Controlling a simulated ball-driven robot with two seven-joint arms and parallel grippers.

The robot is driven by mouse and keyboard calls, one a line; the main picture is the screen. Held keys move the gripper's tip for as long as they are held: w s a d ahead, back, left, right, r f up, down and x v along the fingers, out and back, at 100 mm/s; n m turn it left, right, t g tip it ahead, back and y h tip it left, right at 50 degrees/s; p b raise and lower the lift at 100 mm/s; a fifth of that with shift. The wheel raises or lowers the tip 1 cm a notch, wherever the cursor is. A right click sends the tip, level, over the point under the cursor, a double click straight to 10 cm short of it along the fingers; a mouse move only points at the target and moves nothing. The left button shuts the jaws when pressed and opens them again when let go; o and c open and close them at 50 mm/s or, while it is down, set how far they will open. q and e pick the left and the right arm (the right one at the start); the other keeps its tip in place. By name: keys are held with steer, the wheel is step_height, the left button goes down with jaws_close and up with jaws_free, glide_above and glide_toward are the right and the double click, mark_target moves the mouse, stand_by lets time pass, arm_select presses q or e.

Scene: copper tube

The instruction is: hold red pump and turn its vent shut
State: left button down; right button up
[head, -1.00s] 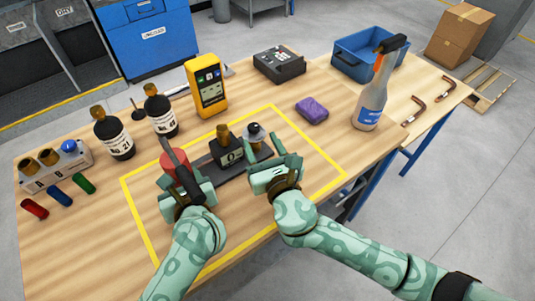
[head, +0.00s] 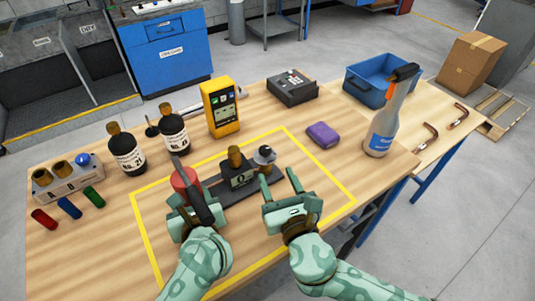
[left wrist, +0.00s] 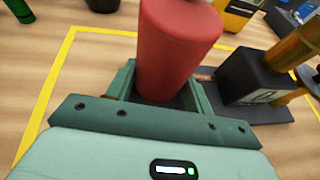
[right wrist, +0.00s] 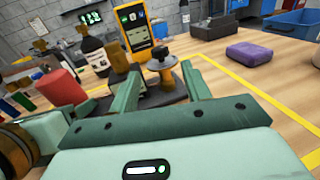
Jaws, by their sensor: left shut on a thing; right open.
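The red pump (head: 186,180) is a red cylinder at the left end of a black base plate (head: 238,190) inside the yellow outline. My left gripper (left wrist: 160,85) is shut around the red cylinder; in the head view a dark bar crosses in front of it. The vent (head: 264,157), a dark-topped knob on a brass fitting, stands upright at the plate's right end. It also shows in the right wrist view (right wrist: 160,65). My right gripper (head: 282,190) is open and empty. Its fingers point toward the vent, on the near side and apart from it.
A black block with a brass top (head: 237,168) stands between pump and vent. A yellow meter (head: 221,108), dark bottles (head: 126,150) and a purple sponge (head: 322,134) lie beyond the outline. The outline's front right is clear.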

mark_target(267, 155)
steer(key=x, duration=0.9)
steer(key=shift+w+a, duration=0.1)
steer(key=shift+w, duration=0.2)
steer(key=c, duration=1)
steer(key=shift+o, duration=0.3)
